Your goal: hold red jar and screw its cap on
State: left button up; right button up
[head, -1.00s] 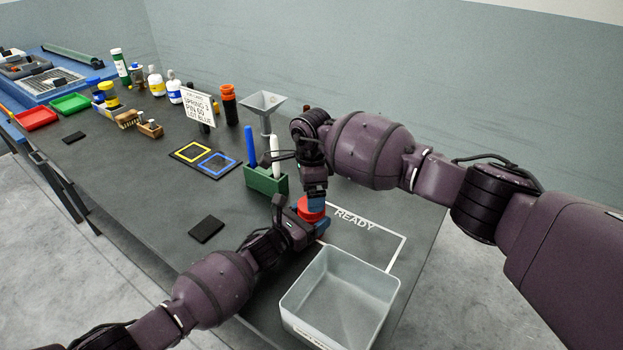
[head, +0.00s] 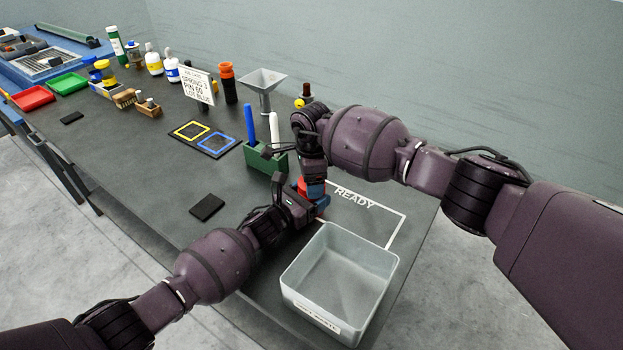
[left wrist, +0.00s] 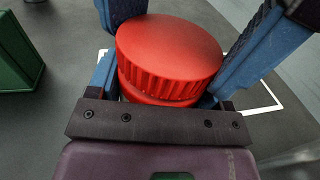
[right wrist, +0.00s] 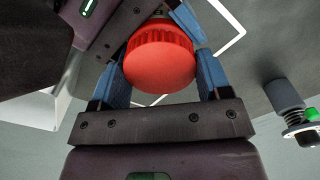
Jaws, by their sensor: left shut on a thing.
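The red jar (left wrist: 155,98) shows below its ridged red cap (left wrist: 170,48) in the left wrist view. The cap sits on top of the jar; I cannot tell how tightly. In the head view only a little red (head: 303,186) shows between the grippers. My left gripper (head: 308,208) is shut on the jar from the side, its blue fingers on either side. My right gripper (head: 315,188) points down from above. In the right wrist view its blue fingers stand apart on both sides of the cap (right wrist: 160,58). Contact there is unclear.
A grey open bin (head: 340,250) stands just in front. A green holder (head: 265,163) with blue and white pens is close by on the left. A funnel stand (head: 264,85) stands behind. The marked READY area (head: 385,215) looks bare.

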jog(key=m, duration=0.4)
jog(key=shift+m, duration=0.4)
jog(key=shift+c, duration=0.4)
jog(key=m, duration=0.5)
jog(key=o, duration=1)
jog(key=shift+r, duration=2.25)
